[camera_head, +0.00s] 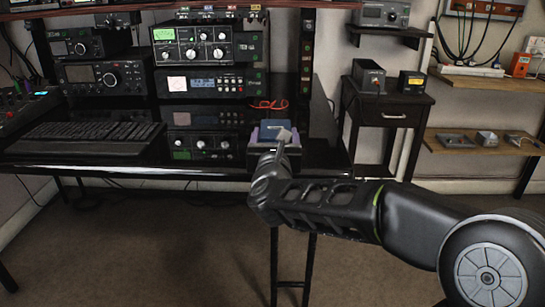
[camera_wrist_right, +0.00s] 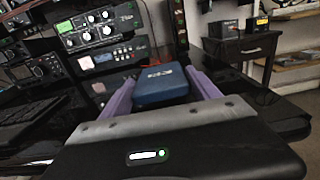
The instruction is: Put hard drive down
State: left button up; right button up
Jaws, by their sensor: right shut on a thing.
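The hard drive (camera_wrist_right: 161,84) is a blue, flat box with rounded edges and pale lettering on its front. In the right wrist view it lies between the two purple fingers of my right gripper (camera_wrist_right: 162,92), which is shut on it. In the head view my right gripper (camera_head: 274,133) is at the right front part of the black desk (camera_head: 80,160). The drive (camera_head: 284,129) is partly hidden there by the gripper. I cannot tell whether the drive touches the desk top. My left gripper is in neither view.
Stacked radio units (camera_head: 194,45) stand behind the drive, with a red cable (camera_head: 268,104) beside them. A keyboard (camera_head: 83,137) lies to the left. A black upright post (camera_head: 306,65) rises close behind the gripper. A small side table (camera_head: 386,112) stands to the right.

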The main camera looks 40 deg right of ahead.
jog(key=shift+f+b, duration=0.95)
jog(key=shift+f, duration=1.5)
jog(key=o, duration=1.5)
jog(key=shift+f, duration=0.1)
jog(key=shift+o, duration=0.2)
jog(key=v, duration=1.2)
jog(key=shift+p, duration=0.35)
